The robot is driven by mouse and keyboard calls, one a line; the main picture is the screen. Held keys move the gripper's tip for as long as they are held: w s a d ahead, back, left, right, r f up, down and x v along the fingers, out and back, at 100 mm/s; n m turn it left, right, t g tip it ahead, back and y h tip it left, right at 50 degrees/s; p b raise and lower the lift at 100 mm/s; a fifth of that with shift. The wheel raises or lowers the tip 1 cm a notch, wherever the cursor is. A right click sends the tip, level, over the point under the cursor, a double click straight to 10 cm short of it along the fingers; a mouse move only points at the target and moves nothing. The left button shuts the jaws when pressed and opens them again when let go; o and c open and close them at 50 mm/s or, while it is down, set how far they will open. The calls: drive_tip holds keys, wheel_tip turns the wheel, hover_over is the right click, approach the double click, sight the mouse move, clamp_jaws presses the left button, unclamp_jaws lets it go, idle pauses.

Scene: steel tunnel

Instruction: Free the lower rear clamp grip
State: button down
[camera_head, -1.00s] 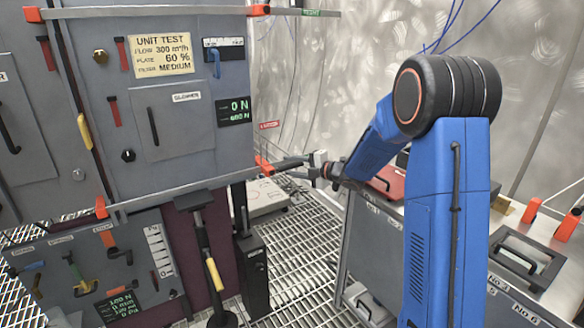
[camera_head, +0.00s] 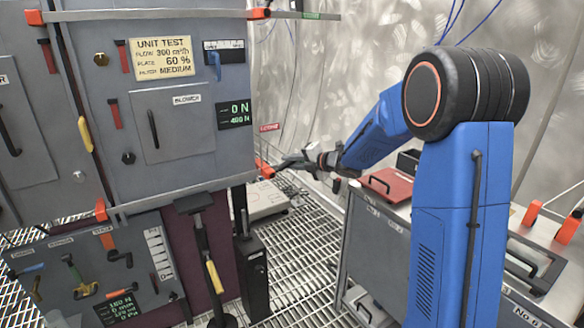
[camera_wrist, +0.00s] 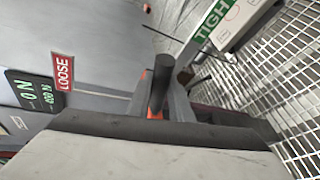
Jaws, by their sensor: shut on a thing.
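The lower rear clamp grip shows as an orange-red end (camera_head: 264,168) at the right end of the lower rail (camera_head: 185,191). My gripper (camera_head: 284,163) reaches it from the right, at the cabinet's rear edge. In the wrist view, a dark round bar (camera_wrist: 158,82) stands at the jaws, with a bit of orange-red beside it. My gripper is shut on this grip; its exact hold is partly hidden by the gripper body. A red LOOSE label (camera_wrist: 64,72) lies to the left and a green TIGHT label (camera_wrist: 213,22) to the upper right.
The grey cabinet (camera_head: 185,130) stands at left, with a second orange-red clamp (camera_head: 101,209) at the lower rail's left end and another (camera_head: 259,13) above. A cart (camera_head: 375,225) with a red case (camera_head: 388,184) stands below my arm. Grating floor (camera_head: 305,245) is open between them.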

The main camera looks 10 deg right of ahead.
sight(285, 163)
drive_tip(key=shift+s+a+r+n+h, duration=0.1)
drive_tip(key=shift+a+r+n+h, duration=0.25)
drive_tip(key=shift+r+n, duration=0.2)
drive_tip(key=shift+s+a+r+n+h, duration=0.1)
drive_tip(key=shift+a+r+n+h, duration=0.2)
drive_tip(key=shift+r+n, duration=0.2)
drive_tip(key=shift+s+a+r+n+h, duration=0.25)
drive_tip(key=shift+a+r+n+h, duration=0.4)
drive_tip(key=shift+r+n, duration=0.2)
drive_tip(key=shift+s+a+r+n+t+h, duration=0.2)
drive_tip(key=shift+a+r+n+t+h, duration=0.1)
drive_tip(key=shift+a+r+n+h, duration=0.35)
drive_tip(key=shift+s+a+r+n+h, duration=0.15)
drive_tip(key=shift+s+a+n+h, duration=0.05)
drive_tip(key=shift+a+n+h, duration=0.5)
drive_tip(key=c, duration=1.6)
unclamp_jaws()
drive_tip(key=v, duration=1.7)
drive_tip(key=shift+s+d+f, duration=0.2)
drive_tip(key=shift+s+d, duration=0.05)
